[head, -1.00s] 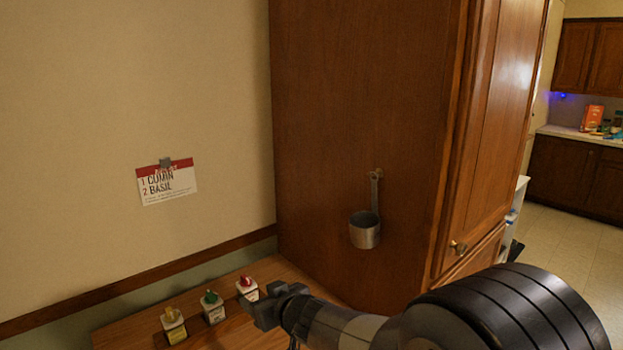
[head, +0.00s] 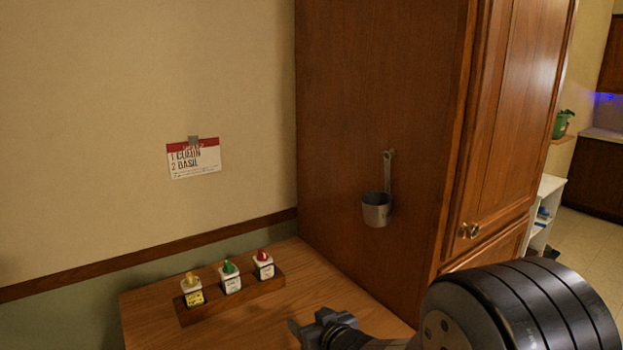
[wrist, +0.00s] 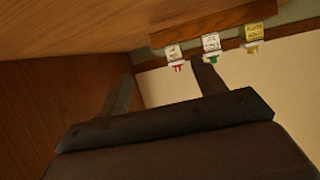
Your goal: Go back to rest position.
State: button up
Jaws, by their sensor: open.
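My gripper (head: 308,330) is low in the head view, over the front part of the wooden counter (head: 290,297). In the wrist view its two fingers (wrist: 163,92) stand apart with nothing between them. The head view shows only part of it, with my arm behind it at the lower right. Three spice jars stand in a wooden rack (head: 235,300) beyond the gripper: a yellow-topped jar (head: 192,291), a green-topped jar (head: 230,279) and a red-topped jar (head: 263,265). The wrist view shows these jars upside down, apart from the fingers.
A tall wooden cabinet (head: 390,100) borders the counter on the right. A metal measuring cup (head: 376,208) hangs on its side. A white shelf (head: 545,212) stands farther right. The counter between rack and gripper is clear.

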jog(key=shift+f, duration=0.75)
jog(key=shift+r, duration=0.1)
